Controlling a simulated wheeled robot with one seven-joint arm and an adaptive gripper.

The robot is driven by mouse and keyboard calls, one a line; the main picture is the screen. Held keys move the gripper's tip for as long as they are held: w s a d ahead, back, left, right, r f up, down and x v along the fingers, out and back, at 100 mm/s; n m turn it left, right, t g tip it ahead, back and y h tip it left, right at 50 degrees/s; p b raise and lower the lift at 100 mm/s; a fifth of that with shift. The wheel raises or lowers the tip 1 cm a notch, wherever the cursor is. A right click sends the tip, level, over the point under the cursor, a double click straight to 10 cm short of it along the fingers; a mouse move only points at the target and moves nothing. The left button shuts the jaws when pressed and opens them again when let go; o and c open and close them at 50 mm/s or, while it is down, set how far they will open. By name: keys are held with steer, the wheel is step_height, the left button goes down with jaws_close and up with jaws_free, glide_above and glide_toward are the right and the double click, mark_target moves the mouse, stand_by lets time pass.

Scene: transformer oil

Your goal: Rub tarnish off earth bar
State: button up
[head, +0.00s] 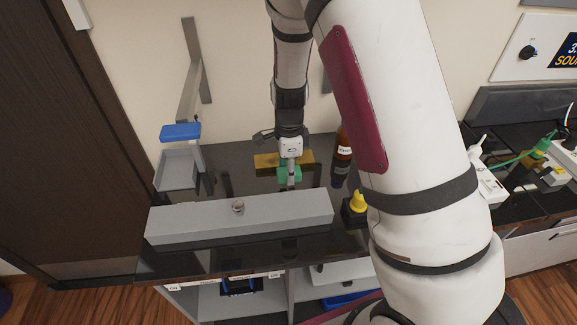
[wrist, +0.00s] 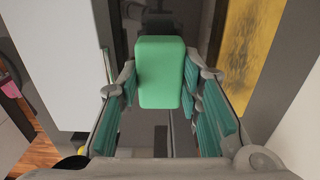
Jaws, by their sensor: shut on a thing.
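My gripper (head: 290,168) points down over the dark bench and is shut on a green pad (head: 296,173). In the wrist view the pad (wrist: 160,72) is a rounded green block between the two fingers. The earth bar (head: 266,161) is a brass-yellow strip at the back of the bench, behind my gripper and partly hidden by it. In the wrist view the bar (wrist: 252,45) runs along the right side, with mottled brown tarnish on its face. There the pad appears apart from the bar, with a gap between them.
A brown bottle (head: 342,158) and a yellow-capped bottle (head: 357,204) stand at right. A grey tray (head: 176,172) and a blue block (head: 180,132) are at left.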

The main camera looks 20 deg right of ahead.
steer(key=shift+f+b, duration=0.65)
steer(key=shift+f, duration=1.35)
steer(key=o, duration=1.1)
steer(key=shift+r, duration=0.1)
steer(key=shift+o, duration=1.2)
steer(key=shift+s+r, duration=0.1)
steer(key=shift+r, duration=0.1)
